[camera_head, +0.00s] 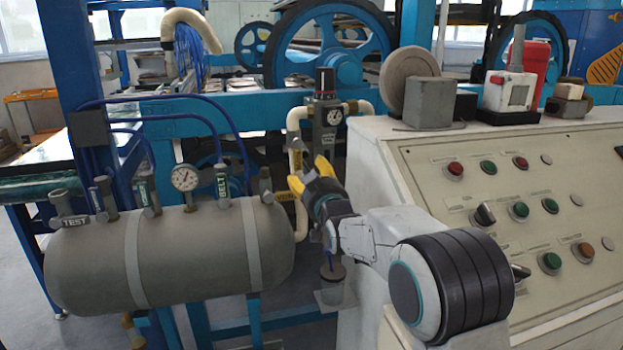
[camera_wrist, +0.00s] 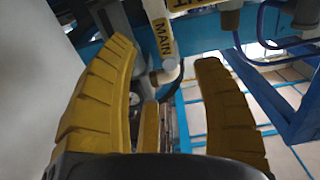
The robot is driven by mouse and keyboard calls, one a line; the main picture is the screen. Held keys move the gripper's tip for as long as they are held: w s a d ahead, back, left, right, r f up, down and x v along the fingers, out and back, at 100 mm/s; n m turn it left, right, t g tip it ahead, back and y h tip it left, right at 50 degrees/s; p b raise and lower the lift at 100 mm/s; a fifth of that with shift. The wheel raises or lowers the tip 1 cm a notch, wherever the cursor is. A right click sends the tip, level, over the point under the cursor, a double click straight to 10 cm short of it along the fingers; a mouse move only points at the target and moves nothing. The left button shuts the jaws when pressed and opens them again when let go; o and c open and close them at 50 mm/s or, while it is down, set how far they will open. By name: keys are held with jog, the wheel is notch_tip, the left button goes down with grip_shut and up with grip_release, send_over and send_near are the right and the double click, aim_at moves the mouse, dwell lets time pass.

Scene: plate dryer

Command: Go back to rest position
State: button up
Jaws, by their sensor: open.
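My gripper (camera_head: 309,177) has yellow fingers and is at the end of my arm in the middle of the head view. It is between the grey tank (camera_head: 185,255) and the control panel (camera_head: 500,190), in front of the gauge and pipe assembly (camera_head: 327,120). In the wrist view my gripper (camera_wrist: 165,105) is open, with its two yellow fingers spread apart and nothing held between them. Beyond the fingers is a yellow tag (camera_wrist: 160,38) marked MAIN on a pale pipe.
The tank carries a pressure gauge (camera_head: 185,177) and several labelled valves, including a BELT tag (camera_head: 222,184). A grey block (camera_head: 428,102) and a white box with a red button (camera_head: 509,91) stand on the panel's top. Blue machine frames stand behind.

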jog(key=s+d+r+m+g+h+p, duration=0.1)
jog(key=s+d+r+g+p, duration=0.3)
jog(key=s, duration=0.3)
jog(key=s+d+r+g+h+p, duration=0.1)
jog(key=s+d+r+p, duration=0.15)
jog(key=s+p, duration=0.5)
jog(key=s+d+g+p, duration=0.2)
jog(key=s+g+p, duration=0.1)
jog(key=s, duration=0.7)
jog(key=s+d+m+g+h+p, duration=0.1)
jog(key=s+d+g+p, duration=0.1)
jog(key=s, duration=0.9)
jog(key=s+d+g+p, duration=0.2)
jog(key=s+g+p, duration=0.2)
jog(key=s, duration=0.7)
jog(key=shift+s+r+p, duration=0.15)
jog(key=shift+p, duration=1.1)
